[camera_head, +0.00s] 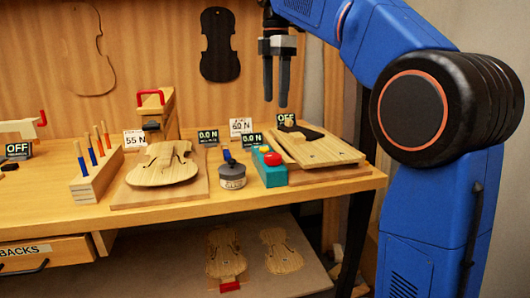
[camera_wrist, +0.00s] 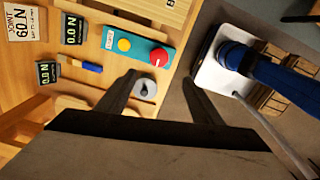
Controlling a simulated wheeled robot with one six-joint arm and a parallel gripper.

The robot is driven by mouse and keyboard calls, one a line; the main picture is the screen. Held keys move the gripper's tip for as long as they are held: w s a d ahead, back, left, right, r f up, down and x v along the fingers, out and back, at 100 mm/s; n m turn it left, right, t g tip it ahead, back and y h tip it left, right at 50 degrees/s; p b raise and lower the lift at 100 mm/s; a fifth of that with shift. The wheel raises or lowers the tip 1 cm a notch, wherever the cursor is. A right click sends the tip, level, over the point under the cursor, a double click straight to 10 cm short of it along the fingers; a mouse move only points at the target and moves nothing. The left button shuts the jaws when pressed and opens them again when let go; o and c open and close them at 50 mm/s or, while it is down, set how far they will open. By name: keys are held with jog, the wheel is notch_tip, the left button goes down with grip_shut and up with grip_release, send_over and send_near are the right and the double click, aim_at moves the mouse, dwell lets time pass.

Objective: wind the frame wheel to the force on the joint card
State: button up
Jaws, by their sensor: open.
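The joint card (camera_wrist: 22,20) reads 60 N; it stands at the back of the bench in the head view (camera_head: 241,126). Two displays beside it read 0.0 N, one left (camera_head: 208,137) and one right (camera_head: 252,140). A grey round labelled piece (camera_head: 232,180) sits at the front, and in the wrist view (camera_wrist: 145,91) it shows between the fingers, with a dark top. I cannot tell for certain whether it is the frame wheel. My gripper (camera_head: 276,104) is open and empty, above the bench; in the wrist view its fingers (camera_wrist: 160,78) are apart.
A teal box (camera_head: 271,178) with yellow and red buttons stands right of the grey piece. A violin plate (camera_head: 160,166) lies left, beside a 55 N card (camera_head: 135,140). A block with upright tools (camera_head: 97,180) is further left. A wooden board (camera_head: 315,150) lies right.

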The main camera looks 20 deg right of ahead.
send_near(273, 156)
notch_tip(273, 156, down, 8)
jog(key=shift+w+f, duration=0.15)
jog(key=shift+f, duration=0.1)
dwell(0.5)
jog(key=shift+c, duration=0.7)
jog(key=c, duration=0.9)
